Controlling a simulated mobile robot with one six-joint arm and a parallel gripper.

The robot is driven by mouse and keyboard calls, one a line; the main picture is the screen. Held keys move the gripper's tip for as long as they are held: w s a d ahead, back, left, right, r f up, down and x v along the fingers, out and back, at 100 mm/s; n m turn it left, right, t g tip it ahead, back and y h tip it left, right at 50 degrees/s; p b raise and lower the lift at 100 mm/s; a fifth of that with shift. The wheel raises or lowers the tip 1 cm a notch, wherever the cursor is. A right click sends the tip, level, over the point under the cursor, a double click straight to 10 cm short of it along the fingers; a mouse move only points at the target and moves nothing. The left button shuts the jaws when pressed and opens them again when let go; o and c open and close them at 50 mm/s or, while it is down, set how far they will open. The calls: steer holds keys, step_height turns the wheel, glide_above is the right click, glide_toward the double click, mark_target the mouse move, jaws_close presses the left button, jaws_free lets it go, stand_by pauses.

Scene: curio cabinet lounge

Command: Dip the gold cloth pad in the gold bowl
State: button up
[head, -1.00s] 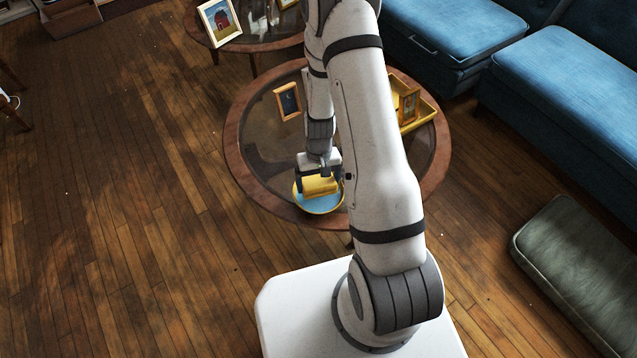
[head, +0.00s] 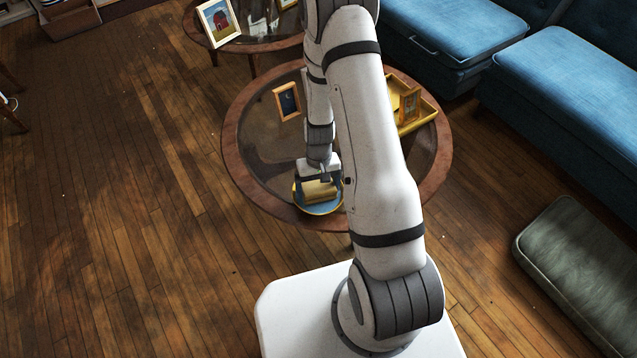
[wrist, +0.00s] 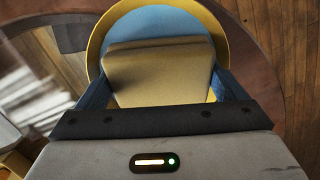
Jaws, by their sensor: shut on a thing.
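The gold cloth pad (head: 318,191) is held in my gripper (head: 320,186), which points down over the round table's front edge. In the wrist view the pad (wrist: 160,75) fills the space between the two fingers of my gripper (wrist: 158,85). The gold bowl (head: 318,211) stands on the table, with a gold rim and a blue inside. The pad is at or within the bowl's rim in the head view. In the wrist view the bowl (wrist: 98,32) rings the pad. I cannot tell whether the pad touches the blue inside.
The round glass-topped table (head: 237,160) has a wooden rim. A small framed picture (head: 287,102) and a yellow tray (head: 425,112) with a gold frame (head: 409,104) stand on it. Blue sofas (head: 570,85) are at the right, and a green cushion (head: 575,262) lies on the floor.

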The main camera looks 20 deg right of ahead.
mark_target(318, 189)
steer(key=shift+r+p, duration=2)
steer(key=shift+r, duration=0.9)
steer(key=shift+r, duration=0.1)
steer(key=shift+r+p, duration=1.65)
steer(key=shift+r, duration=0.75)
